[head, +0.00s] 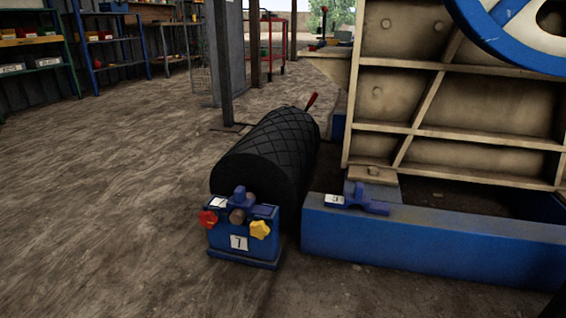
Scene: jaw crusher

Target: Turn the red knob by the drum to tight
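The red knob (207,219) is on the left side of a blue box (238,241) with a white label reading 7. The box stands at the near end of the black drum (272,146), which has a diamond-patterned surface. A yellow knob (260,229) is on the right side of the same box. How tight the red knob is cannot be told. Neither of my grippers is in the head view.
A blue frame beam (430,246) and the beige crusher body (455,95) stand close on the right of the drum. A blue wheel (520,35) is above. The floor on the left is clear up to the shelves (110,42).

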